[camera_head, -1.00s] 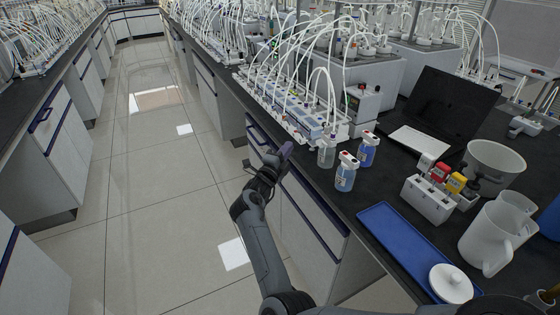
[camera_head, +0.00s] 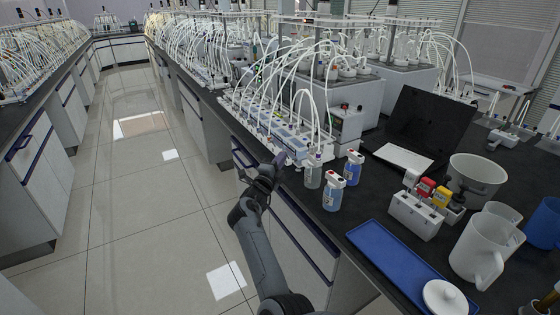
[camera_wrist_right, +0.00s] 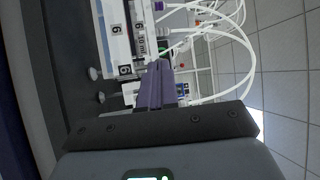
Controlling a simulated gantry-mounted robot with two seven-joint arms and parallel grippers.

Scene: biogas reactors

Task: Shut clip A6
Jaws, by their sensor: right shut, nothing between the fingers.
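My right gripper (camera_head: 277,162) is shut and empty, beside the front edge of the bench near the end of a white tube rack (camera_head: 268,122). In the right wrist view its purple fingers (camera_wrist_right: 157,85) are together and point at white panels with the number 6 on labels (camera_wrist_right: 139,28). Thin white tubes (camera_wrist_right: 235,50) arch beside them. I cannot make out clip A6 itself or whether it is open or shut. My left gripper is not in view.
Small bottles (camera_head: 333,194) with red-and-white caps stand close to the gripper. A blue tray (camera_head: 395,250), a white jug (camera_head: 478,250) and a laptop (camera_head: 430,122) are on the bench. The aisle floor (camera_head: 130,190) on the left is clear.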

